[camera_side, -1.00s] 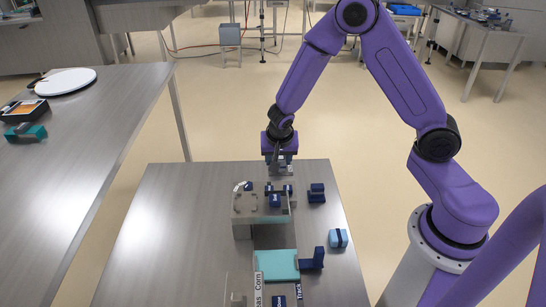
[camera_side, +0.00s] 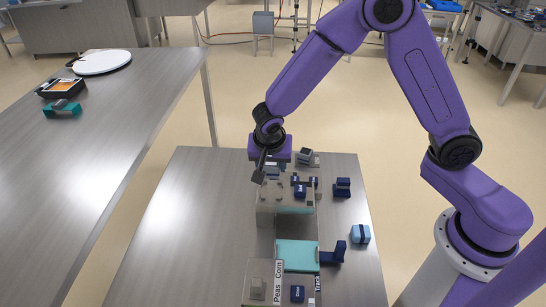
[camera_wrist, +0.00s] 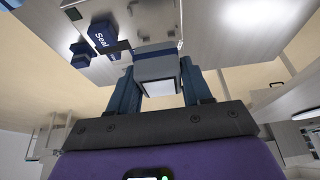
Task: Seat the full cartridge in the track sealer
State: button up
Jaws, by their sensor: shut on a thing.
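The track sealer is a grey machine (camera_side: 268,207) on the near table, with a turquoise plate (camera_side: 297,256) in front and a "Track" label at its front right. A dark blue block on it (camera_side: 300,191) seems to be the one marked "Seal" in the wrist view (camera_wrist: 103,35). My gripper (camera_side: 268,168) is above the machine's back left part. In the wrist view my gripper (camera_wrist: 162,88) is shut on a grey-blue block with a pale face, apparently the cartridge (camera_wrist: 156,68). Whether it touches the machine cannot be told; its lower side is hidden in the side view.
A grey and dark blue piece (camera_side: 305,156) stands behind the machine. A dark blue lever (camera_side: 335,253), a dark blue block (camera_side: 342,188) and a light blue striped block (camera_side: 360,235) are at the right. The table's left side is clear. Another table (camera_side: 110,110) stands left.

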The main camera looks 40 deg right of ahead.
aim_at(272, 188)
jog(key=shift+f, duration=3.2)
jog(key=shift+f, duration=0.2)
jog(key=o, duration=1.2)
jog(key=shift+r, duration=4)
